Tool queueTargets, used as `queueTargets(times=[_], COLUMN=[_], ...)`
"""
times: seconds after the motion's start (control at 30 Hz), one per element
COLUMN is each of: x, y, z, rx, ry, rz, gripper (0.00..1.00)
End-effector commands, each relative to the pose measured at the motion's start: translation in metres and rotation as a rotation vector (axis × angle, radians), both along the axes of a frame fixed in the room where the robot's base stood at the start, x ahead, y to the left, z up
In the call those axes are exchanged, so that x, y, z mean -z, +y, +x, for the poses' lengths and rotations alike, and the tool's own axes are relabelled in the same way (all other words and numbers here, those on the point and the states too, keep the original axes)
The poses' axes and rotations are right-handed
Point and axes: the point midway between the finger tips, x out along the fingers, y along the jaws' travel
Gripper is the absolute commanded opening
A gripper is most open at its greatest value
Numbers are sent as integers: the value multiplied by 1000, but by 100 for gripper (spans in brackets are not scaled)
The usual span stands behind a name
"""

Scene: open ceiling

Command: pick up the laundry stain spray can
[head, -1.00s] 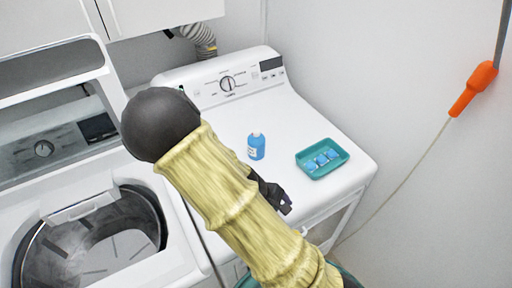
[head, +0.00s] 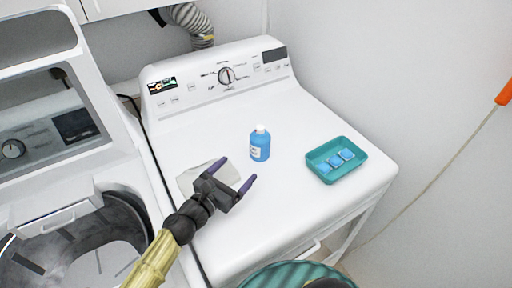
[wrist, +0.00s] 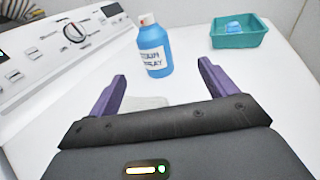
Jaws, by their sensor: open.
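The stain spray can (head: 260,146) is a small blue bottle with a pale top and a white label. It stands upright on the white machine's top, left of the teal tray. In the wrist view the can (wrist: 155,52) stands ahead, between the lines of the two fingers and beyond their tips; its label is partly readable, ending in "RAY". My gripper (head: 235,172) is open and empty, with purple fingers. It is just in front of and left of the can, apart from it.
A teal tray (head: 326,172) with several blue blocks sits right of the can. A flat whitish cloth-like piece (head: 190,180) lies behind my gripper. The control panel (head: 215,80) rises at the back. An open washer (head: 60,215) is at left. The front right top is clear.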

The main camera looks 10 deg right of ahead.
Motion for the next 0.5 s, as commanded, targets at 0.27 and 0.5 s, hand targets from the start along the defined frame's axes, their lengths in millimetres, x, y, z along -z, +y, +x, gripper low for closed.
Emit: queueTargets(times=[0.27,0.5], x=[-5,-5], y=[17,16], z=[-1,3], rx=[-49,-56], ry=[-11,-11], rz=[-38,-36], gripper=[84,84])
